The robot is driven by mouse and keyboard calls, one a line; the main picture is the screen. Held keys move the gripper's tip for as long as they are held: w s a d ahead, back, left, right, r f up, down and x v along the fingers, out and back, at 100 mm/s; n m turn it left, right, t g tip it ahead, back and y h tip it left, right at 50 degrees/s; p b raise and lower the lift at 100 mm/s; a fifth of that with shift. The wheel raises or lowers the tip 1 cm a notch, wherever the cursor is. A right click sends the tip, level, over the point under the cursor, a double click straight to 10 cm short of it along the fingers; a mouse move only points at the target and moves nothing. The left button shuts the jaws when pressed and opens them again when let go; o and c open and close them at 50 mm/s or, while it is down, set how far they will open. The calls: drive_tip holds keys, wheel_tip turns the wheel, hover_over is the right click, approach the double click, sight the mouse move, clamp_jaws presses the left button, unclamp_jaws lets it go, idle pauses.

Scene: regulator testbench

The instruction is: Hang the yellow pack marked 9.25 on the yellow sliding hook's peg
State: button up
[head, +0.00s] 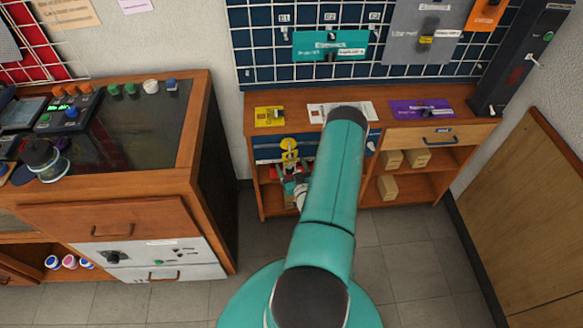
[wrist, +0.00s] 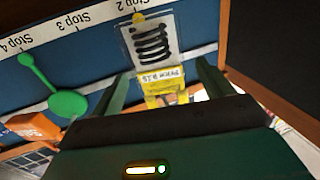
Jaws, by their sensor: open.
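In the wrist view, which is upside down, the yellow pack (wrist: 150,48) has a clear window with a dark coil and a yellow end with a white label, which seems to read 9.25. It is at the blue panel's front by Stop 2. The yellow sliding hook's rounded end (wrist: 138,18) shows beyond the pack; the rest of the hook is mostly covered. I cannot tell whether the peg passes through the pack. My gripper (wrist: 162,75) is open, its fingers on either side of the yellow end, apart from it. In the head view, yellow parts (head: 289,150) show left of my arm.
The bench (head: 438,134) carries a yellow card (head: 269,117), a white one and a purple one (head: 420,109). A dark cabinet (head: 222,160) stands to the left; the floor between is clear.

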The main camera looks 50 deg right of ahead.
drive_tip(key=v, duration=1.3)
drive_tip(key=shift+s+a, duration=0.2)
drive_tip(key=shift+s, duration=0.1)
